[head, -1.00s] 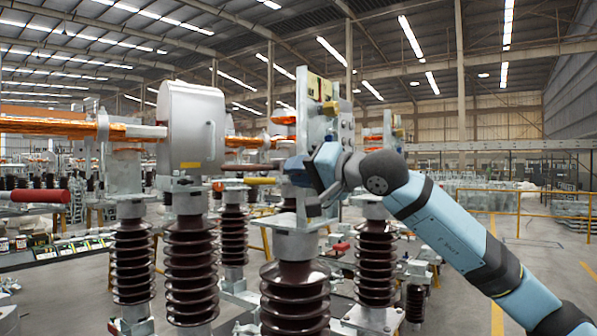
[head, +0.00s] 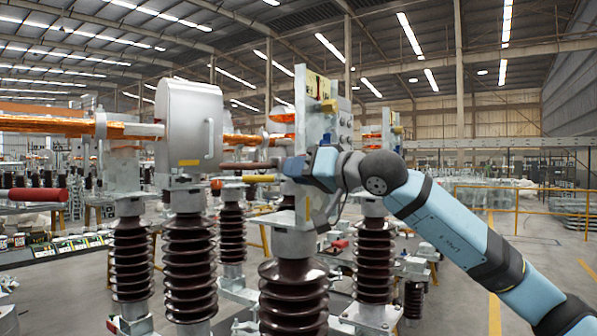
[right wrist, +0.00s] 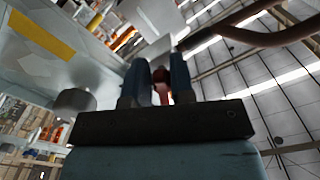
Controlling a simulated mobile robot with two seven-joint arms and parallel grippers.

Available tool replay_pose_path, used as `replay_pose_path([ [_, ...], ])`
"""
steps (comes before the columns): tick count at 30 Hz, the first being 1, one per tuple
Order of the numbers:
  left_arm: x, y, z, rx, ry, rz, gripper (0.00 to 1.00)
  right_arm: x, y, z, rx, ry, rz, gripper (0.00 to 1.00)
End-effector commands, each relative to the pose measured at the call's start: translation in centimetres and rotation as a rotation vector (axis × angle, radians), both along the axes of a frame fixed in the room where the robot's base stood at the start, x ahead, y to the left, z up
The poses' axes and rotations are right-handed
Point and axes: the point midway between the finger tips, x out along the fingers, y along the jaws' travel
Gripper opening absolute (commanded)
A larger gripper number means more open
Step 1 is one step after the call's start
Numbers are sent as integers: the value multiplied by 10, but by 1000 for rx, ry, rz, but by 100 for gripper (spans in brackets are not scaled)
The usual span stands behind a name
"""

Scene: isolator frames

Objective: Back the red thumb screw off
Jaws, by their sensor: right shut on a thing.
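My right gripper (head: 292,167) reaches in from the right to the upright metal plate (head: 318,110) on the middle insulator. In the right wrist view its two dark blue fingers (right wrist: 160,78) are close together. Between them shows a small dark red piece, the thumb screw (right wrist: 162,88), and the gripper is shut on it. Most of the screw is hidden by the fingers. In the head view the screw is hidden behind the gripper. My left gripper is not in view.
A grey metal housing (head: 190,130) with a handle stands left of the plate. Brown ribbed insulators (head: 293,295) stand below. A red-handled bar (head: 38,194) juts in at the left. A curved brown rod (right wrist: 250,38) shows near the fingers in the wrist view.

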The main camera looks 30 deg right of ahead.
Motion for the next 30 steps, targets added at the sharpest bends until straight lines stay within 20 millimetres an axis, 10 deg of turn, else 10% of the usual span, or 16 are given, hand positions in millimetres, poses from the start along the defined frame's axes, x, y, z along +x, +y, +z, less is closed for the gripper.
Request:
replay_pose_path([
  [6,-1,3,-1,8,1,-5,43,0,0,-1,0,2,1,0],
  [7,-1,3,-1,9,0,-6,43,0,0,-1,0,2,1,27],
  [8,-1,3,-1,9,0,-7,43,0,0,-1,0,2,1,30],
  [20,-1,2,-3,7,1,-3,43,-8,-4,-1,1,1,-1,30],
  [30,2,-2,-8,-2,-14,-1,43,-76,-32,-4,-3,2,-5,30],
])
